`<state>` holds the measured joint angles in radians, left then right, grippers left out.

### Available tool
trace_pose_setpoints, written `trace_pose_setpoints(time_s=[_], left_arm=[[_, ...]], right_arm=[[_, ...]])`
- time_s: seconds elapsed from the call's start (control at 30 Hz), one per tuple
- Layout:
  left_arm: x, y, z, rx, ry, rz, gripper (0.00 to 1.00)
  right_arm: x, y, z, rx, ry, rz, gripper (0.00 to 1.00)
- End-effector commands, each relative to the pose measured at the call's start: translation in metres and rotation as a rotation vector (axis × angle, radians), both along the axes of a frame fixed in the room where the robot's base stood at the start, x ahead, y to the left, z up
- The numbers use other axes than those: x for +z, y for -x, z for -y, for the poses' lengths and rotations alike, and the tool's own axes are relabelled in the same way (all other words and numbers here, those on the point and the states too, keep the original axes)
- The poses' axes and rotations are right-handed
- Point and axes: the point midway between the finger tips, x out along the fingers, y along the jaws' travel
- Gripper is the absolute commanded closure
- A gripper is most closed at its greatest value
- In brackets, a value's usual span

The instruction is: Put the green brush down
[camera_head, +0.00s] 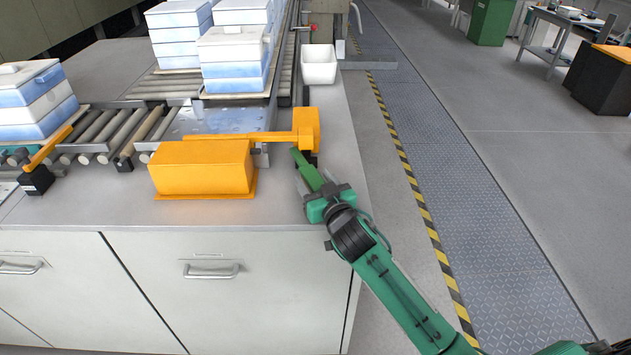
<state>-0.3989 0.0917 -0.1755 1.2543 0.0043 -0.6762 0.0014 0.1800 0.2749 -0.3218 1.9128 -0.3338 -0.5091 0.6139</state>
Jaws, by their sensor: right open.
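The green brush (306,167) is a slim green bar at the right end of the grey counter, just in front of the orange block at the end of the orange arm. My right gripper (316,180) is open, with its fingers on either side of the brush's near end. The brush seems to rest on or just above the counter top; I cannot tell whether it touches. The near end of the brush is partly hidden by the gripper. My left gripper is not in view.
An orange machine box (203,168) with an arm ending in an orange block (306,128) stands close to the left. A white bin (319,65) is farther back. Roller conveyors (107,130) carry stacked blue-white boxes (235,58). The counter's right edge (358,150) is near the gripper.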

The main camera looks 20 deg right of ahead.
Motion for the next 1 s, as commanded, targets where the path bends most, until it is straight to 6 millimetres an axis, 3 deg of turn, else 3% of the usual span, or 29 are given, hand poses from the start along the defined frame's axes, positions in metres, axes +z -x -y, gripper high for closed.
trace_pose_setpoints(time_s=[0.17, 0.37, 0.7, 1.0], left_arm=[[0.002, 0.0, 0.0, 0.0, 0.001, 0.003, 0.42], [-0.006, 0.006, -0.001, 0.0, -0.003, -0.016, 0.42], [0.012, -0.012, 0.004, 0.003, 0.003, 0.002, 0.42], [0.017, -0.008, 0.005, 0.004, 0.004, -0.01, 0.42]], right_arm=[[0.004, 0.0, 0.0, 0.0, 0.001, 0.001, 0.42], [0.001, 0.03, 0.003, 0.001, -0.001, -0.001, 0.42], [0.002, 0.093, 0.011, 0.0, 0.0, -0.001, 0.42], [0.002, 0.118, 0.014, 0.0, 0.0, 0.0, 0.42]])
